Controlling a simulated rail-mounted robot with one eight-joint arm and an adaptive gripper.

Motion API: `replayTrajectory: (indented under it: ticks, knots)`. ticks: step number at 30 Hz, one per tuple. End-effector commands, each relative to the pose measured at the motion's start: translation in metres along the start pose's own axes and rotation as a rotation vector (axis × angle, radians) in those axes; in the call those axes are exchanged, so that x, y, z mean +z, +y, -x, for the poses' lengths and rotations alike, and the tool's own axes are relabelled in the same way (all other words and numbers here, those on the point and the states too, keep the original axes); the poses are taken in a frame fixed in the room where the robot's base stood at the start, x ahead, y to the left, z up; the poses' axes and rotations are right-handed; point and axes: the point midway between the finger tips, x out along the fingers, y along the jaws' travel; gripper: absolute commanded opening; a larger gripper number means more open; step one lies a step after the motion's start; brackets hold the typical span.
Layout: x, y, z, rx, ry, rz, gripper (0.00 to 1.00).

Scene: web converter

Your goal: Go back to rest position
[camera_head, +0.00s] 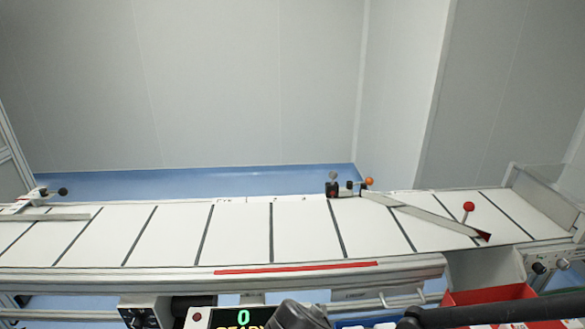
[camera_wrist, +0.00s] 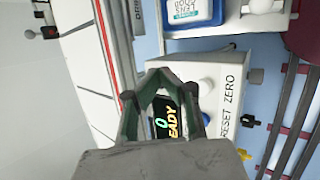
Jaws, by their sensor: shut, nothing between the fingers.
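My gripper (camera_wrist: 160,73) shows in the wrist view with its dark green fingers brought together at the tips and nothing held. Behind it is a white control box (camera_wrist: 220,95) marked RESET ZERO, whose dark display (camera_wrist: 163,118) reads 0 and part of READY between the fingers. I cannot tell whether the gripper touches the box. In the head view the display (camera_head: 241,317) shows at the bottom edge, with a dark part of my arm just right of it. The gripper's fingertips cannot be made out there.
A white conveyor (camera_head: 240,235) with dark cross lines spans the head view. A slanted guide bar (camera_head: 430,215) and a red knob (camera_head: 468,207) stand at its right. A red bin (camera_head: 490,295) is at bottom right. A blue labelled container (camera_wrist: 192,12) is beside the box.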

Motion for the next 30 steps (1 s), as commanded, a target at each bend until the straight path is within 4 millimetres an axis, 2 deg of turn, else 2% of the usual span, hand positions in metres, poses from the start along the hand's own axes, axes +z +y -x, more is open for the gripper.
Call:
replayTrajectory:
  ticks: [1,11,21,25,30]
  knots:
    - [0.013,0.002,-0.002,-0.021,0.005,-0.085,0.00]
    - [0.072,0.016,0.002,-0.127,0.073,-0.677,0.00]
    - [0.133,0.026,0.022,-0.177,0.132,-1.313,0.00]
    - [0.151,0.029,0.031,-0.180,0.151,-1.509,0.00]
    - [0.163,0.030,0.038,-0.179,0.170,-1.650,0.00]
